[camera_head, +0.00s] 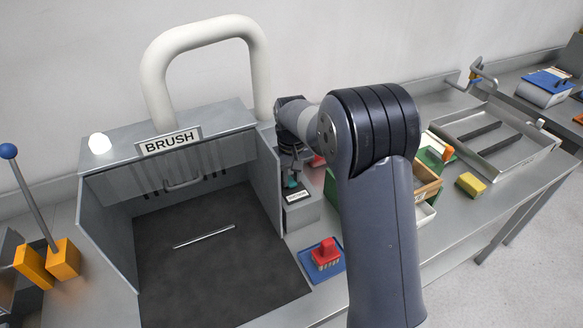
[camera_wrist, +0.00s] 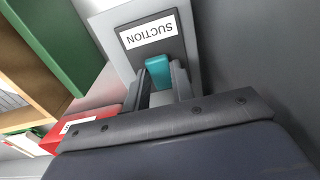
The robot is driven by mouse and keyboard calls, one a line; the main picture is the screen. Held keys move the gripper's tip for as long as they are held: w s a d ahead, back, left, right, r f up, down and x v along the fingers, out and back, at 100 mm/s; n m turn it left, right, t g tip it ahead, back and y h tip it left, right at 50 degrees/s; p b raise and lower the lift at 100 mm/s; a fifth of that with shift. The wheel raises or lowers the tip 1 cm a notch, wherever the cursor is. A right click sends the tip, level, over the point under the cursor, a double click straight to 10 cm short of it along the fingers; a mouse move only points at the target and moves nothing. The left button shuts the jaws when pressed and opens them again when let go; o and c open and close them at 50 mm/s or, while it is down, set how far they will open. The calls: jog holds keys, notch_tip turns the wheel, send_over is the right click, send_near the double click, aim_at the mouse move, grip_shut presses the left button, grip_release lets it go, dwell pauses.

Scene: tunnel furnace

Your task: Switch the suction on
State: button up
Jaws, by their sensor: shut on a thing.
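The suction switch is a teal lever (camera_wrist: 158,70) on a grey box with a white SUCTION label (camera_wrist: 150,30), seen upside down in the wrist view. In the head view the teal lever (camera_head: 292,184) shows just below my gripper (camera_head: 290,168), on the grey switch box (camera_head: 300,214) right of the brush booth. In the wrist view my gripper (camera_wrist: 160,82) has its fingers on both sides of the teal lever and is shut on it. The fingers hide the lower part of the lever. A white dome lamp (camera_head: 100,143) sits on top of the booth.
A red brush (camera_head: 326,252) lies on a blue mat in front of the switch box. Bins, a yellow sponge (camera_head: 471,185) and a metal tray (camera_head: 500,160) stand to the right.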

aim_at(290, 181)
jog(key=shift+w+r, duration=0.1)
dwell(0.3)
jog(key=o, duration=1)
notch_tip(290, 181, up, 11)
jog(key=shift+f+b, duration=0.15)
jog(key=shift+b, duration=0.25)
jog(key=shift+g, duration=0.3)
notch_tip(290, 181, down, 11)
jog(key=shift+r+p, duration=0.15)
jog(key=shift+p, duration=0.5)
jog(key=shift+f+b, duration=0.35)
jog(key=shift+b, duration=0.3)
jog(key=shift+r+t+b, duration=0.15)
jog(key=shift+t+b, duration=0.35)
